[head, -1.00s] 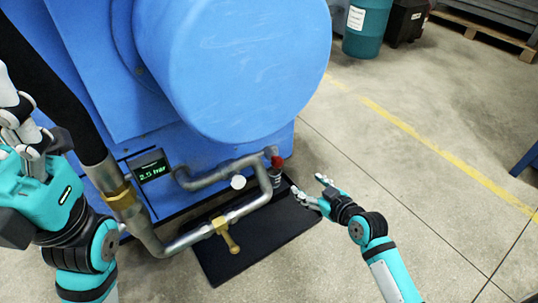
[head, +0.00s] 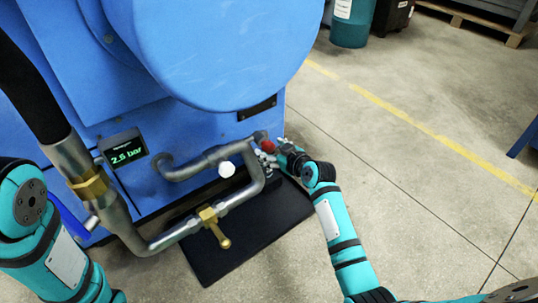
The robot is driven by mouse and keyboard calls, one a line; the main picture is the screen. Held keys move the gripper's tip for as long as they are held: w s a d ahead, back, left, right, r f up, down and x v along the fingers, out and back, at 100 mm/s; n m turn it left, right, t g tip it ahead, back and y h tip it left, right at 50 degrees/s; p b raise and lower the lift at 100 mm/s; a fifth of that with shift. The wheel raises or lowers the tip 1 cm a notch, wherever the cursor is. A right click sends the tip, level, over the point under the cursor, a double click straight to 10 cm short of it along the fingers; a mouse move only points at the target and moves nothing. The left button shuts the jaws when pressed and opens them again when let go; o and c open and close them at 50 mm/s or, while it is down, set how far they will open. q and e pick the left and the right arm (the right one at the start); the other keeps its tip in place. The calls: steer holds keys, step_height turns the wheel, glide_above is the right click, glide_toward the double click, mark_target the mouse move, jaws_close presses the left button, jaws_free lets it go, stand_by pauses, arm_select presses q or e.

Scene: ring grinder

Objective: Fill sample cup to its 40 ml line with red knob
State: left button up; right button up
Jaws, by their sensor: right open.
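The red knob (head: 268,146) sits at the right end of the grey pipework, low on the blue machine. My right gripper (head: 267,160) is open, with its fingers right beside and just below the red knob. I cannot tell whether they touch it. The sample cup is not clearly visible; the fingers and pipe cover the spot below the knob. A display (head: 123,149) on the machine reads about 2.5 bar. My left arm shows at the lower left, but its gripper is out of view.
A black mat (head: 222,252) lies on the floor under the pipes. A thick black hose with a brass fitting (head: 91,188) runs down at left.

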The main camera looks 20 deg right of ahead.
steer(key=shift+b+x, duration=0.4)
steer(key=shift+x, duration=0.7)
